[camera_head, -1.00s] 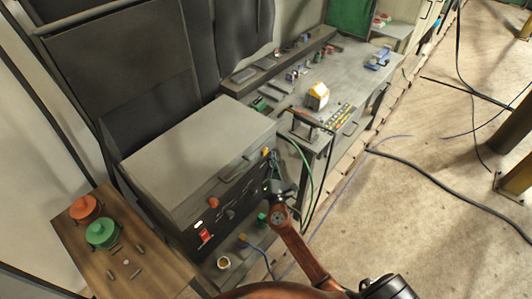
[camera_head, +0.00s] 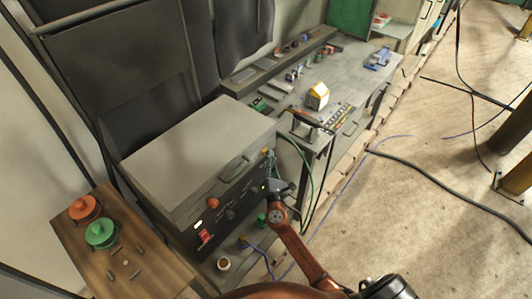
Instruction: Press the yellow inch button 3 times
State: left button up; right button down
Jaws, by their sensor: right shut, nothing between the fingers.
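A grey box-shaped machine (camera_head: 195,165) has a dark front panel (camera_head: 228,208) with knobs and a red switch. A small yellow-orange part (camera_head: 266,151) shows at the panel's upper right end; I cannot tell for sure whether it is the inch button. My right gripper (camera_head: 267,187) is shut and empty at the right part of the panel, below the yellow-orange part. Its tips are very close to the panel face; I cannot tell whether they touch. The gripper hides the bit of panel behind it. My left gripper is not in view.
A wooden table (camera_head: 150,281) with a red pot (camera_head: 84,208) and a green pot (camera_head: 101,233) stands at the lower left. A grey workbench (camera_head: 340,75) with several small items is behind. Cables cross the floor at the right.

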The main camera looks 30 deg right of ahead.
jog(key=shift+w+a, duration=0.15)
jog(key=shift+w, duration=0.1)
dwell(0.3)
jog(key=shift+s, duration=0.1)
jog(key=shift+s+d, duration=0.35)
jog(key=shift+s, duration=0.4)
jog(key=shift+s+d, duration=0.35)
jog(key=shift+s, duration=0.45)
jog(key=shift+s+d, duration=0.3)
jog(key=shift+s, duration=0.45)
jog(key=shift+s+d, duration=0.35)
jog(key=shift+s, duration=0.45)
